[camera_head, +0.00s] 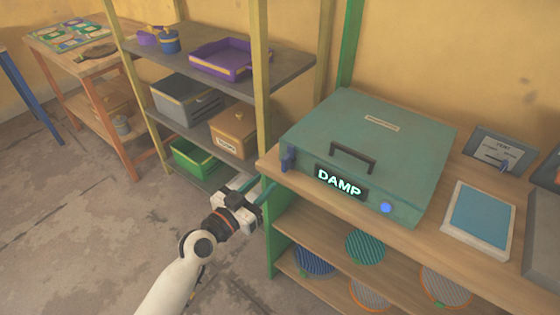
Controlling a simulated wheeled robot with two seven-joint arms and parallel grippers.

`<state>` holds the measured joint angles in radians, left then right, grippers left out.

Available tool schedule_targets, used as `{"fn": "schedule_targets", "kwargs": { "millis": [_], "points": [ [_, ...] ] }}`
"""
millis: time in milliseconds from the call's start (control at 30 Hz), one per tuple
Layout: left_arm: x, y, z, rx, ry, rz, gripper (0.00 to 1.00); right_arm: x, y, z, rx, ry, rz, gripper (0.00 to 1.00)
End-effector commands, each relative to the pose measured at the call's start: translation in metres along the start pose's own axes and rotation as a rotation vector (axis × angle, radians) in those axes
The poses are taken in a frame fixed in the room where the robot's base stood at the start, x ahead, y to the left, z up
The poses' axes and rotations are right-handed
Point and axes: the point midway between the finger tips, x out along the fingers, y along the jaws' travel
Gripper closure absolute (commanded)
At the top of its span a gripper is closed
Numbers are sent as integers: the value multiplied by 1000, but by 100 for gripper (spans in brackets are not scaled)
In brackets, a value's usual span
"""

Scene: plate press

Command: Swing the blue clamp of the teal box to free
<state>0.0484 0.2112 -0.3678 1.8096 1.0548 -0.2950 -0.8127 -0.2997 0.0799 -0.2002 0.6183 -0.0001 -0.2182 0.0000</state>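The teal box (365,150) sits on the wooden top of a shelf unit, its lid down, with a dark handle and a lit "DAMP" sign (339,182) on its front. The blue clamp (288,160) is at the box's front left corner and looks upright; its exact setting is too small to tell. A round blue button (386,208) is at the front right. My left gripper (258,185) is below and left of the clamp, apart from it. Its fingers look spread, with nothing between them. My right gripper is not in view.
A grey rack with a purple tray (225,60), grey bin (185,99), tan box (233,131) and green bin (198,156) stands left of the box. A blue-topped tray (481,217) and "VENT" panel (499,146) are at right. Several round plates lie on the shelves below.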

Motion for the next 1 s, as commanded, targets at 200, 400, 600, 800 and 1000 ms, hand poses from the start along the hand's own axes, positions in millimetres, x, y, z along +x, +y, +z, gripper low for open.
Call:
{"fn": "schedule_targets", "kwargs": {
  "millis": [200,400,600,800,1000],
  "points": [
    [46,1,1,-1,0,1,65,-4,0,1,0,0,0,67],
    [75,0,0,0,1,0,65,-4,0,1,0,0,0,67],
    [86,0,-1,0,2,0,65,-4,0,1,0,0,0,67],
    [86,0,-1,1,2,0,65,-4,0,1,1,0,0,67],
    [86,0,-1,1,2,0,90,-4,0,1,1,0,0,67]
  ]
}}
